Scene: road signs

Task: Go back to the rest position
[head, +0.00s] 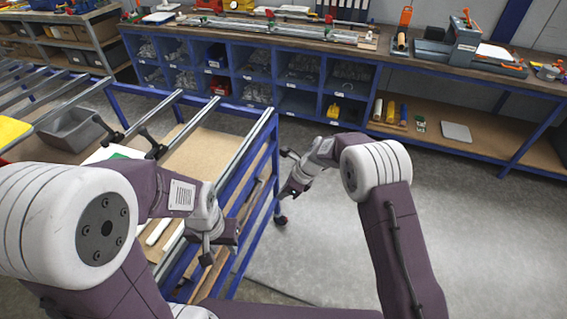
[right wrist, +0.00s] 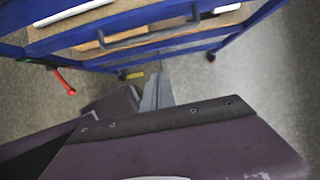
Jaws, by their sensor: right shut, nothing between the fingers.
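My left gripper (head: 213,250) hangs over the near right part of the blue-framed roller table (head: 262,125) in the head view. Its fingers are small and partly hidden, so I cannot tell whether they are open or shut. My right gripper (head: 288,188) is beside the table's right edge, above the grey floor. In the right wrist view its fingers (right wrist: 157,92) are together with nothing between them. Both arms are bent and reach in from the bottom of the head view.
The table carries a grey bin (head: 72,128), a yellow piece (head: 12,131) and a white and green sheet (head: 110,154). A blue shelf unit (head: 318,105) and workbench run along the back. The floor (head: 480,235) at the right is clear.

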